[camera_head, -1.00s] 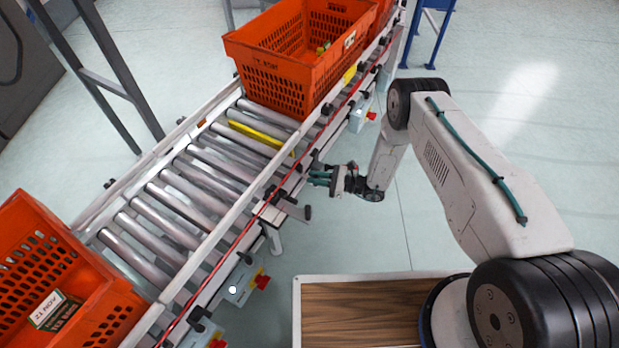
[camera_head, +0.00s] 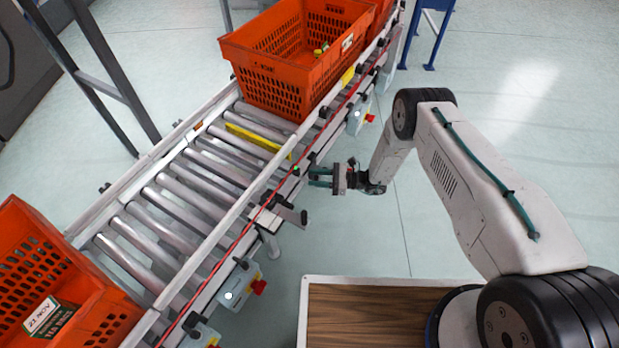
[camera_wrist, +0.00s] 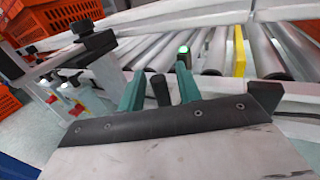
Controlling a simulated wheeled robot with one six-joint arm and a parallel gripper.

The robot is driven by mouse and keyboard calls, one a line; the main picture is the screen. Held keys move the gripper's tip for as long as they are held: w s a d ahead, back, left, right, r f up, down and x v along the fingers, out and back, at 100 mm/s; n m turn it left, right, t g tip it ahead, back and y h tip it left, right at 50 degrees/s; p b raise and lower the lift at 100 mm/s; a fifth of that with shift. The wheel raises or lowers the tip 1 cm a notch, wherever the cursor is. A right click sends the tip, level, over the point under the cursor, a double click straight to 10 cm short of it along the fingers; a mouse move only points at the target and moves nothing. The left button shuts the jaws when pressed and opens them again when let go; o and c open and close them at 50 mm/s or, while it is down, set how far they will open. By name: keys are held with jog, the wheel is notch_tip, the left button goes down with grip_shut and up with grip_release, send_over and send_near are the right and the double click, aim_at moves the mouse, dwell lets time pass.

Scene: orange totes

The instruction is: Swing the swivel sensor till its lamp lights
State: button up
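The swivel sensor (camera_head: 296,170) is a small dark part on the near rail of the roller conveyor, with a green lamp glowing on it. In the wrist view the sensor (camera_wrist: 185,65) is a dark upright barrel, its green lamp lit, just beyond my right fingertip. My gripper (camera_head: 312,178) is beside the rail, its teal fingers pointing left toward it. In the wrist view the fingers of my gripper (camera_wrist: 159,88) stand apart. A short dark peg (camera_wrist: 161,89) shows between them; I cannot tell whether it belongs to the sensor or whether a finger touches it.
The conveyor's rollers (camera_head: 175,206) run between an orange tote (camera_head: 275,90) at the top and another (camera_head: 60,285) at lower left. A black-ended bracket (camera_head: 290,213) juts from the near rail. Control boxes (camera_head: 240,285) hang below.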

jog(key=d, duration=0.7)
jog(key=shift+d, duration=0.4)
jog(key=shift+s, duration=0.1)
jog(key=shift+f, duration=0.1)
